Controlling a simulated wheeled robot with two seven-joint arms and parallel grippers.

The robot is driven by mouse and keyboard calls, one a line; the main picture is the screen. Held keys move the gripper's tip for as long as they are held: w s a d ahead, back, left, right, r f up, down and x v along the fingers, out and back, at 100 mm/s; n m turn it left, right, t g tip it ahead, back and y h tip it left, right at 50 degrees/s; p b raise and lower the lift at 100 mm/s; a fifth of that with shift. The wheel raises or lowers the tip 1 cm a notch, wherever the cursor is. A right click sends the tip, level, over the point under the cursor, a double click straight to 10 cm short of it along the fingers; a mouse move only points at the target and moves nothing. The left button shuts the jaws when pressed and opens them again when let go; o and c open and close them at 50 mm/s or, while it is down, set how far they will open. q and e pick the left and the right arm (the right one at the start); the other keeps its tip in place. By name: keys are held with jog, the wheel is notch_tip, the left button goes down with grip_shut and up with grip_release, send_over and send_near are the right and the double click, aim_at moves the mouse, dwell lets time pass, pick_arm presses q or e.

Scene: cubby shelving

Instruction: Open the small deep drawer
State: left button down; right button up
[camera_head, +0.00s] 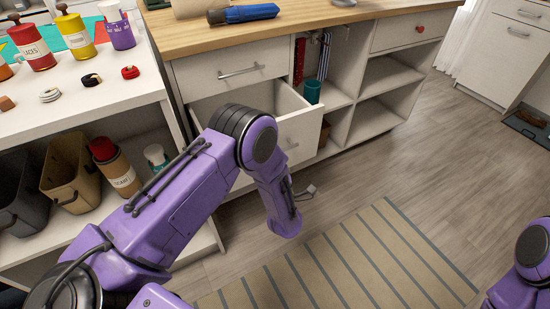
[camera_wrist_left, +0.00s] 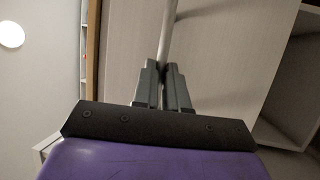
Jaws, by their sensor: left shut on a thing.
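The small deep drawer (camera_head: 309,128) stands pulled out from the wood-topped cabinet, below a closed drawer. Its white inside shows partly above my left arm, and the arm hides the rest. In the left wrist view my left gripper (camera_wrist_left: 165,82) is shut on a light bar handle (camera_wrist_left: 167,40), which runs up between the fingers in front of a pale drawer panel (camera_wrist_left: 222,45). In the head view my left arm reaches down in front of the drawer, and the fingertips cannot be made out. Only part of my right arm shows at the lower right; its gripper is out of view.
The closed upper drawer (camera_head: 235,72) has a bar handle. Open cubbies (camera_head: 385,78) lie to the right, with a teal cup (camera_head: 312,91) in one. A white shelf unit (camera_head: 105,108) with jars and bins stands at left. A striped rug (camera_head: 350,262) lies on clear floor.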

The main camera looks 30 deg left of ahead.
pick_arm(q)
jog(key=shift+s+a, duration=0.1)
jog(key=c, duration=1.2)
grip_release()
jog(key=shift+o, duration=0.2)
jog(key=v, duration=1)
jog(key=shift+s+d, duration=0.15)
jog(key=shift+d, duration=0.1)
jog(key=shift+f, duration=0.1)
